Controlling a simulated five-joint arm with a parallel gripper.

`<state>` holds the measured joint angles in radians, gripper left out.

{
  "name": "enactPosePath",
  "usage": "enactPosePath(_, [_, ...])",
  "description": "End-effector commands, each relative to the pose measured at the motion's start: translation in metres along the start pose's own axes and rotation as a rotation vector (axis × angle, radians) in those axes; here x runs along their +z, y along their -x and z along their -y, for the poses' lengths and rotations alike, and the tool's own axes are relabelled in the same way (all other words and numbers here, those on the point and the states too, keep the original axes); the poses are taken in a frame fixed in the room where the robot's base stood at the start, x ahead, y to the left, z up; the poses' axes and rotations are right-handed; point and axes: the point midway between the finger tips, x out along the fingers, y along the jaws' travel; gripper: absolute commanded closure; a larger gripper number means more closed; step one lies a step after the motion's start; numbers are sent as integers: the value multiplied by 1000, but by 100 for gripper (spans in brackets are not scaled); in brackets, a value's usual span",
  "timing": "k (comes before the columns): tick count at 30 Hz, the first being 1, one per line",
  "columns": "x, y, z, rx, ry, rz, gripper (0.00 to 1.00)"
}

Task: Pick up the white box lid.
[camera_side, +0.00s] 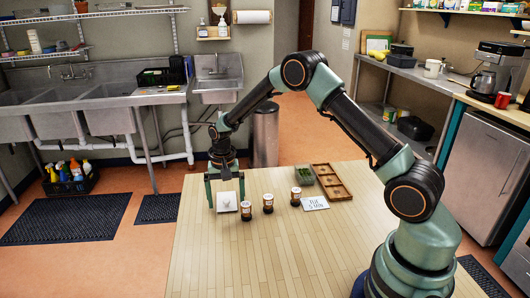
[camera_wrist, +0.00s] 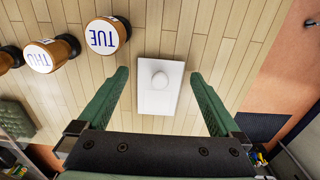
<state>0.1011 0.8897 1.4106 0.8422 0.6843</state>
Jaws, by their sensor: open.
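The white box lid (camera_side: 227,202) lies on the wooden table near its left edge. In the wrist view the lid (camera_wrist: 160,100) is a flat white rectangle with a round white knob in its middle. My gripper (camera_side: 225,194) is open above the lid. In the wrist view its two green fingers (camera_wrist: 163,80) stand on either side of the lid, with bare table between each finger and the lid. Neither finger touches it as far as I can see. Whether a box lies under the lid is hidden.
Several brown jars with white labelled tops stand right of the lid, the nearest marked TUE (camera_wrist: 102,37) and another marked THU (camera_wrist: 42,57). The table front (camera_side: 235,265) is clear.

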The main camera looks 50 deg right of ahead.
Motion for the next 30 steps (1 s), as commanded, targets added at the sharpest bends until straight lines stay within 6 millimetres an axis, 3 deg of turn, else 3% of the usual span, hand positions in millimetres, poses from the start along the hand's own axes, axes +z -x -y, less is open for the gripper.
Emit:
enactPosePath(10, [0,-8,0,-1,0,-1,0])
enactPosePath(16, [0,-8,0,-1,0,-1,76])
enactPosePath(25, [0,-6,0,-1,0,-1,77])
enactPosePath(30, [-1,5,1,-3,0,-3,77])
